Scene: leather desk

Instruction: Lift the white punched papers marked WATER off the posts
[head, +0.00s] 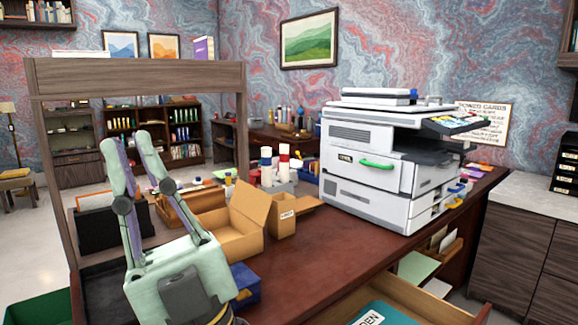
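My gripper (127,152) is raised at the left, above the near left part of the desk, with its two pale green fingers pointing up. A gap shows between the fingers and nothing is seen in it. I cannot make out the white punched papers marked WATER or their posts. A pale sheet-like patch (96,200) shows beside the fingers above a black holder (95,230), but no marking can be read on it.
The leather-topped desk (345,245) holds an open cardboard box (238,243), a small labelled box (284,221), a blue box (245,283) and a large white copier (385,160). A wooden frame (135,78) stands at left. An open drawer (425,300) juts out front right. The desk's front middle is clear.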

